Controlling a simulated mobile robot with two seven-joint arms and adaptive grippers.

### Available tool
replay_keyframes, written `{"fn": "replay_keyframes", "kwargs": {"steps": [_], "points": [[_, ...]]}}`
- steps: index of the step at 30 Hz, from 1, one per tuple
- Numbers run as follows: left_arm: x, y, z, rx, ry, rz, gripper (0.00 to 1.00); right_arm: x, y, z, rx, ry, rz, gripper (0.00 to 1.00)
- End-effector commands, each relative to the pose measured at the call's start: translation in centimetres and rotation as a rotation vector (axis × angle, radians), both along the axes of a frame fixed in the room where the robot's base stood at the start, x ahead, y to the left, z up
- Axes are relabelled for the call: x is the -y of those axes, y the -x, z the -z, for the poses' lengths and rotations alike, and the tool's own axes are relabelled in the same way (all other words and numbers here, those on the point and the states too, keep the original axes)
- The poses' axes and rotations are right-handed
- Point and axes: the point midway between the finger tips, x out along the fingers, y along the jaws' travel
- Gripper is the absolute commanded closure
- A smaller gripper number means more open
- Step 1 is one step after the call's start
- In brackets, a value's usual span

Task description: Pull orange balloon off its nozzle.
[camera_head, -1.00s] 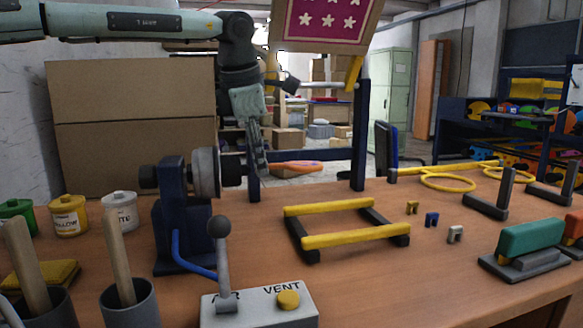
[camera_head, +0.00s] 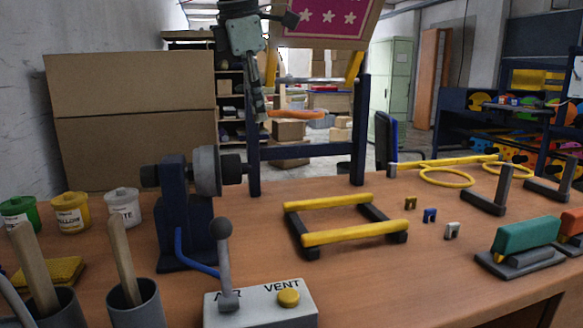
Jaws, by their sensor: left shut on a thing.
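The orange balloon (camera_head: 297,115) is limp and flat, and hangs in the air to the right of and above the nozzle. My left gripper (camera_head: 262,113) is shut on its left end, with the fingers pointing down. The nozzle (camera_head: 232,169) is a dark stub on the grey disc of the blue stand, and it is bare. The balloon is clear of the nozzle. My right gripper is not in view.
A blue frame (camera_head: 358,130) with a pink starred screen (camera_head: 330,18) stands behind the nozzle. A yellow-barred rack (camera_head: 355,232) lies on the table (camera_head: 420,270). The grey air-and-vent lever box (camera_head: 260,304) is at the front. Paint pots (camera_head: 70,212) stand at left.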

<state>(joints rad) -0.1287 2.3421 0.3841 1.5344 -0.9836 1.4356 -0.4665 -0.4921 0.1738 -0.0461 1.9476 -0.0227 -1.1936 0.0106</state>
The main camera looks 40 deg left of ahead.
Motion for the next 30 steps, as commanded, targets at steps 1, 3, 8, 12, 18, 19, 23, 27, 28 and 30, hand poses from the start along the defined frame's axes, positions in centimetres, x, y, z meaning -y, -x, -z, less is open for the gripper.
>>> {"fn": "replay_keyframes", "kwargs": {"steps": [1, 3, 8, 12, 18, 19, 23, 27, 28, 30], "points": [[0.0, 0.0, -0.5, 0.002, -0.001, 0.000, 1.00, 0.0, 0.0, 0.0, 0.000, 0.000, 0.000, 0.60], [0.0, 0.0, -1.3, 0.001, -0.002, 0.001, 1.00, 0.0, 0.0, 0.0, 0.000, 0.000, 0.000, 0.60], [0.0, 0.0, -2.9, 0.001, -0.001, 0.000, 1.00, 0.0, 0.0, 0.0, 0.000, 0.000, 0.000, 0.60], [0.0, 0.0, -4.3, 0.002, -0.001, -0.001, 1.00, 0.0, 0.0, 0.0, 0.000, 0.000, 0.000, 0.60], [0.0, 0.0, -6.1, 0.001, -0.001, -0.001, 1.00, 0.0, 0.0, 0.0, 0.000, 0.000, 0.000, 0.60], [0.0, 0.0, -6.3, 0.001, -0.001, 0.000, 1.00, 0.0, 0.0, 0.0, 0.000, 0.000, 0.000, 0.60], [0.0, 0.0, -6.6, 0.000, 0.000, 0.001, 1.00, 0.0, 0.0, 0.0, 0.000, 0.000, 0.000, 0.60], [0.0, 0.0, -6.6, 0.000, 0.000, 0.001, 1.00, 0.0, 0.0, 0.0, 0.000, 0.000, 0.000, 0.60], [0.0, 0.0, -6.6, 0.000, 0.000, 0.001, 1.00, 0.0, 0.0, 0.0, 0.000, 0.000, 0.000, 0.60], [0.0, 0.0, -6.6, 0.000, 0.000, 0.001, 1.00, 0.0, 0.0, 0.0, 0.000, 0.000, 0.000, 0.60]]}}
